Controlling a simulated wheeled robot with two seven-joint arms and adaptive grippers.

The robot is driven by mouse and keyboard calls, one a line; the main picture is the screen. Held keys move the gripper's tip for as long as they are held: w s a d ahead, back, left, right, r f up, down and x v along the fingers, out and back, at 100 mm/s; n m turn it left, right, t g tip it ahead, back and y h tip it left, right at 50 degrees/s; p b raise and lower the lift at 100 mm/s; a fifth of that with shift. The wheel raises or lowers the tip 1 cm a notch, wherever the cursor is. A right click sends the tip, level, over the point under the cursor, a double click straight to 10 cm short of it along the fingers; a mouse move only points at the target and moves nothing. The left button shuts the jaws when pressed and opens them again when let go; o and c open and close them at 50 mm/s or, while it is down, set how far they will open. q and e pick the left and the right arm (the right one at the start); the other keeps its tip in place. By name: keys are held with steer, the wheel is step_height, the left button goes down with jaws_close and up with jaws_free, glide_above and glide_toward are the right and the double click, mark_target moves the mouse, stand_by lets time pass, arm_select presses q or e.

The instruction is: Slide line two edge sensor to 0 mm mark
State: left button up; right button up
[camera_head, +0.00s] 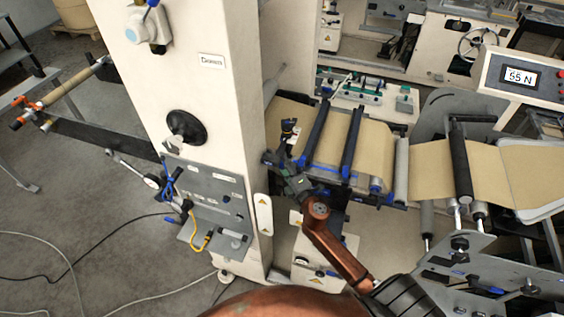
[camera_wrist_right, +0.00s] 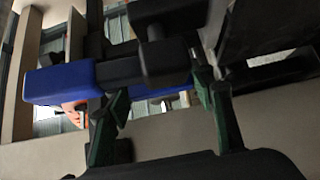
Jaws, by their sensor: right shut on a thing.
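My right gripper (camera_head: 280,160) reaches up from the bottom of the head view to the left edge of the brown web. A small dark upright part (camera_head: 288,127), which looks like the edge sensor, stands just above its fingers. In the right wrist view, the fingers (camera_wrist_right: 165,105) are shut on a black part (camera_wrist_right: 145,70) with a blue block (camera_wrist_right: 60,83) at its left. I cannot tell for sure that this is line two's sensor. No scale or 0 mm mark is readable. My left gripper is not in view.
The brown web (camera_head: 372,143) runs over dark rollers (camera_head: 352,140) right of my gripper. A cream machine column (camera_head: 190,75) stands close on the left, with a grey panel (camera_head: 210,195) carrying cables. A display (camera_head: 521,77) at the right reads 55 N.

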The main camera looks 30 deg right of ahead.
steer(key=shift+c, duration=0.9)
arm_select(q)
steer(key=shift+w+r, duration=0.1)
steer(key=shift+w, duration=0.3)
arm_select(e)
steer(key=shift+s+a, duration=0.1)
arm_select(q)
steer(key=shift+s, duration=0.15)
arm_select(e)
steer(key=o, duration=1.3)
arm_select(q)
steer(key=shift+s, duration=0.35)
arm_select(e)
steer(key=shift+o, duration=0.7)
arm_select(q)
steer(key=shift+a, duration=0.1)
arm_select(e)
steer(key=shift+s, duration=0.15)
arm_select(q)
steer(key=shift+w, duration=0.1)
arm_select(e)
steer(key=s+a, duration=0.1)
steer(key=s, duration=1)
steer(key=shift+s, duration=0.35)
